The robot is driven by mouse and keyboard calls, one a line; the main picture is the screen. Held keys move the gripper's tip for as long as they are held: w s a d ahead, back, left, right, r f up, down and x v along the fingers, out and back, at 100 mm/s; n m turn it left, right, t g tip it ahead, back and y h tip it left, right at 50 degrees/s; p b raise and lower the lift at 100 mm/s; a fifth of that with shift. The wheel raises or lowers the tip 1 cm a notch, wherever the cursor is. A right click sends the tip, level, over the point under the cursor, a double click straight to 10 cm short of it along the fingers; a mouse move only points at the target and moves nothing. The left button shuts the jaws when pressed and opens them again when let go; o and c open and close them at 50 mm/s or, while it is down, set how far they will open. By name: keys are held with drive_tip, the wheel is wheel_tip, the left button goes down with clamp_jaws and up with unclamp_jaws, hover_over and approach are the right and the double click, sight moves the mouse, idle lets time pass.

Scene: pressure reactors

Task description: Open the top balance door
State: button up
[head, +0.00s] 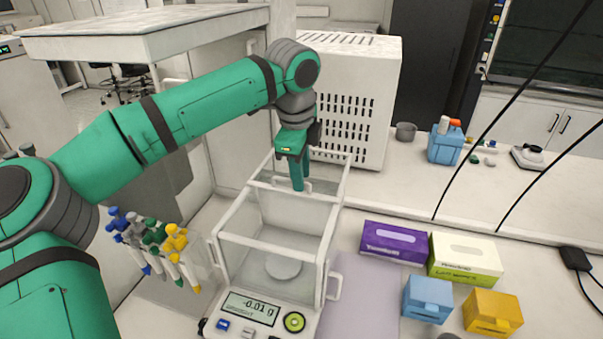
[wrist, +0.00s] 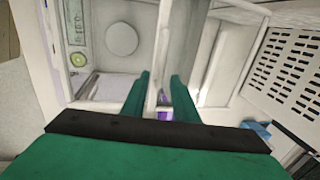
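The balance stands on the bench, with a white-framed clear box around its round pan (head: 283,268) and a display (head: 250,307) in front. Its top is framed by white bars, and a crossbar (head: 265,187) runs across toward the back. I cannot tell whether clear glass covers the top. My gripper (head: 299,186) points down at this crossbar from above. In the wrist view my gripper (wrist: 161,88) has its two fingers apart, one on each side of the white bar (wrist: 163,55). Contact with the bar cannot be made out. The pan (wrist: 121,39) shows left of the bar.
A white vented cabinet (head: 355,100) stands close behind the balance. A pipette rack (head: 200,262) stands at its left. A purple box (head: 395,243), a green-and-white box (head: 465,258), a blue box (head: 428,298) and a yellow box (head: 492,312) lie to its right.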

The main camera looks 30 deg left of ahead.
wheel_tip(320, 180, up, 11)
drive_tip(key=s, duration=0.2)
drive_tip(key=shift+d+f, duration=0.15)
drive_tip(key=shift+d, duration=0.1)
idle(0.6)
